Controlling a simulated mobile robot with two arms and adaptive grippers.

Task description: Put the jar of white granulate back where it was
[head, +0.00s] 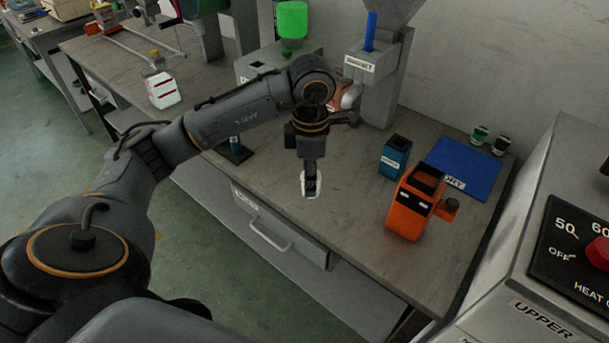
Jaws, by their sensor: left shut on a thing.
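My left gripper (311,183) points straight down over the bench near its front edge. It is shut on a small whitish thing, which looks like the jar of white granulate (304,187). The fingers cover most of it, and I cannot tell if its base touches the bench. Two small jars, one with green (480,134) and one dark with a pale label (500,145), stand at the far edge of a blue mat (466,165). My right gripper is not in view.
A teal open box (395,157) and an orange open container (412,206) stand right of the gripper. A grey hopper machine with a blue rod (370,35) stands behind. A heater panel (575,235) bounds the right. The bench between gripper and orange container is clear.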

